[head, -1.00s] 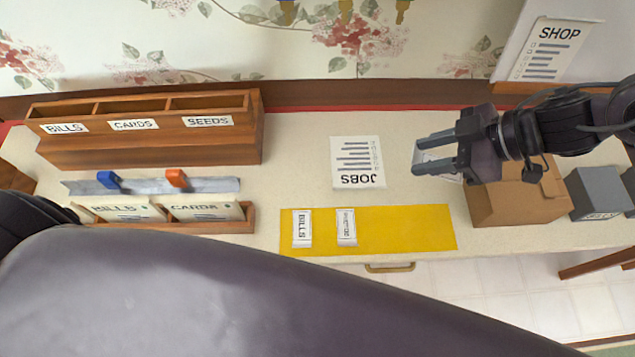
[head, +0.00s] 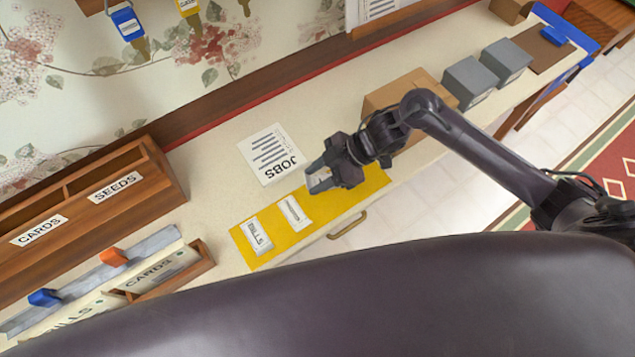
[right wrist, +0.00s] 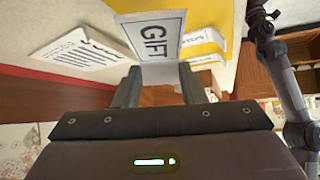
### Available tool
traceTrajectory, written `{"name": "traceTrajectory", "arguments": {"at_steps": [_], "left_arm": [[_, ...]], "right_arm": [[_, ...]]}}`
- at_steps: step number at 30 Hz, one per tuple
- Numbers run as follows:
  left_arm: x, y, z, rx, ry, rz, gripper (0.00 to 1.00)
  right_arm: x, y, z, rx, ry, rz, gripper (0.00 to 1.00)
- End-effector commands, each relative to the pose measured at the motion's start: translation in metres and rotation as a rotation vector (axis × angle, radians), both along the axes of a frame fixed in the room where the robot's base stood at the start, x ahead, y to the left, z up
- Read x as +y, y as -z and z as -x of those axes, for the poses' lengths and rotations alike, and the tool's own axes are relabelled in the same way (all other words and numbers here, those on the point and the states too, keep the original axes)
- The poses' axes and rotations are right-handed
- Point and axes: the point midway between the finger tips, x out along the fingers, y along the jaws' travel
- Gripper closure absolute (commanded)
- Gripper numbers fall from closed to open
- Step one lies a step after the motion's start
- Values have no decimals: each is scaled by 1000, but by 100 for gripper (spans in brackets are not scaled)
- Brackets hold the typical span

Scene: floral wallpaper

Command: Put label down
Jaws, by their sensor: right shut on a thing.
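My right gripper (head: 319,178) is shut on a white label, held near the upper right end of the yellow mat (head: 333,208) on the bench. In the right wrist view the held label (right wrist: 152,36) reads GIFT and stands out between the two fingers (right wrist: 159,76). I cannot tell whether it touches the mat. Two white labels lie on the mat: a BILLS label (head: 258,236) near its lower left end, and a second label (head: 294,213) beside it, its text too small to read. My left gripper is not in view.
A JOBS sheet (head: 270,154) lies behind the mat. A cardboard box (head: 403,91) and grey boxes (head: 468,82) stand to the right. A wooden sorter (head: 92,197), a rail with blue and orange clips (head: 113,257) and a card tray (head: 188,276) are at left.

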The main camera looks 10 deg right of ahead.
Motion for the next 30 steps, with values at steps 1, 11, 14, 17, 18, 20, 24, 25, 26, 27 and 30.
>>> {"name": "traceTrajectory", "arguments": {"at_steps": [1,11,14,17,18,20,24,25,26,27,30], "left_arm": [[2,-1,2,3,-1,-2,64],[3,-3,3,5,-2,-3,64],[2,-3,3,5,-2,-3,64],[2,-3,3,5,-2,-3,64],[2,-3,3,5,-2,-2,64],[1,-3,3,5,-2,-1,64],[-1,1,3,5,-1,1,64],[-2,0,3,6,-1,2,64],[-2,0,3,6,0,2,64],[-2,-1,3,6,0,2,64],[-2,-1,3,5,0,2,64]], "right_arm": [[0,5,0,2,1,0,84],[0,42,0,3,1,0,84],[0,47,0,1,1,0,84],[0,47,0,0,0,0,84],[0,47,0,0,0,0,84],[0,47,0,0,0,0,84],[0,51,0,0,0,1,84],[0,50,0,0,0,0,61],[0,50,0,0,0,0,57],[0,50,0,0,0,0,51],[0,49,0,0,0,0,41]]}}
